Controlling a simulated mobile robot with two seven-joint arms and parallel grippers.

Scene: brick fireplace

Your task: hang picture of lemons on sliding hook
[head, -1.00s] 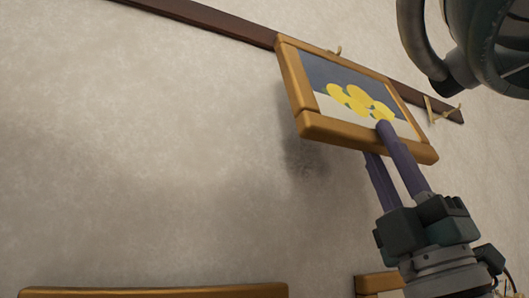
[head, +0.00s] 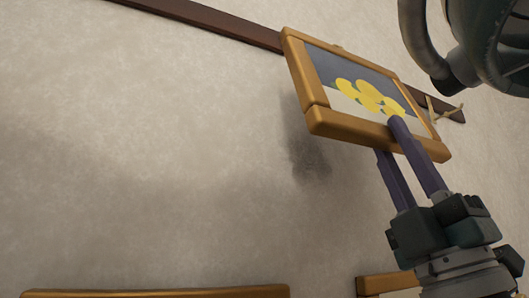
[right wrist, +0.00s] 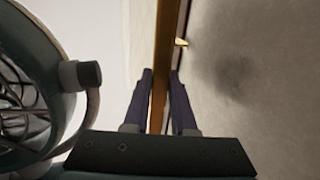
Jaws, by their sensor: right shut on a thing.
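The picture of lemons (head: 372,90) has a wooden frame and yellow lemons on a grey and white ground. My right gripper (head: 390,137) is shut on the middle of its bottom edge, one finger in front and one behind. The picture is held up before the wall, tilted in the head view, and covers part of the dark rail (head: 212,22). My left gripper is out of view.
The plaster wall (head: 150,130) is bare left of the picture, with a shadow below the frame. Wooden frame tops show at the bottom edge, one at left (head: 155,293) and one near my right arm (head: 385,284).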

